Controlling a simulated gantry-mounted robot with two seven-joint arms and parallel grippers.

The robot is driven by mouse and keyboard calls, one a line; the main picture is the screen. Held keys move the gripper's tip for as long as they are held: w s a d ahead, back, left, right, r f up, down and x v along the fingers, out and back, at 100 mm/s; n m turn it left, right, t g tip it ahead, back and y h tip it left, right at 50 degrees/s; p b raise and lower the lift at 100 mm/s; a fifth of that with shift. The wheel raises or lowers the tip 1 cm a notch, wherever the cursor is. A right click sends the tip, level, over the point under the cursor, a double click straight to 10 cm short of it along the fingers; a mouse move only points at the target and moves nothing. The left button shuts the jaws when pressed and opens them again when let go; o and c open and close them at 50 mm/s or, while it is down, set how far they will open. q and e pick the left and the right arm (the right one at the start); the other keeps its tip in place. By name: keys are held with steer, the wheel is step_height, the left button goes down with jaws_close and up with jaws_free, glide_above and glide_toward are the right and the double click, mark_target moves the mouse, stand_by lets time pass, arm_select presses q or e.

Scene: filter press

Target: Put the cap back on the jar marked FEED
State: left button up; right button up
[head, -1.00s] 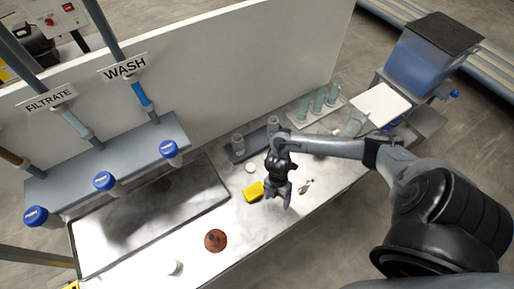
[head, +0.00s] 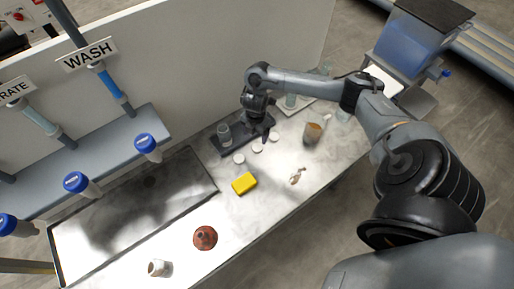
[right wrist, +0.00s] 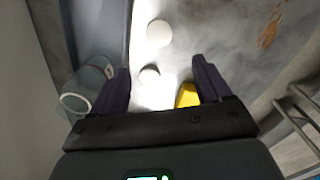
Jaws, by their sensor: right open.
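Three small white discs that look like caps lie in a row on the bench in the head view: a near one (head: 239,159), a middle one (head: 257,148) and a far one (head: 274,137). A clear open jar (head: 224,132) stands in a dark tray (head: 232,148) behind them; it also shows at the left in the right wrist view (right wrist: 88,87). No FEED marking is readable. My right gripper (head: 263,133) is open and empty above the tray's right part, close to the far disc. In the right wrist view, a white disc (right wrist: 149,77) shows between its fingers (right wrist: 162,76). My left gripper is out of view.
A yellow sponge (head: 244,184), a brown-stained cup (head: 313,132), a reddish-brown round object (head: 205,237) and a white jar-like container (head: 159,268) stand on the bench. A white wall (head: 200,75) rises behind.

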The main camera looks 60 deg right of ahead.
mark_target(257, 147)
step_height(257, 147, down, 3)
steer(key=shift+f+b, duration=0.2)
steer(key=shift+b, duration=0.6)
steer(key=shift+d+f, duration=0.1)
steer(key=shift+f, duration=1)
steer(key=shift+f, duration=0.1)
steer(key=shift+d+f, duration=0.1)
steer(key=shift+f, duration=0.25)
steer(key=shift+d+f, duration=0.2)
steer(key=shift+f, duration=0.9)
steer(key=shift+d+f, duration=0.15)
steer(key=shift+f, duration=0.95)
steer(key=shift+c, duration=0.5)
steer(key=c, duration=1)
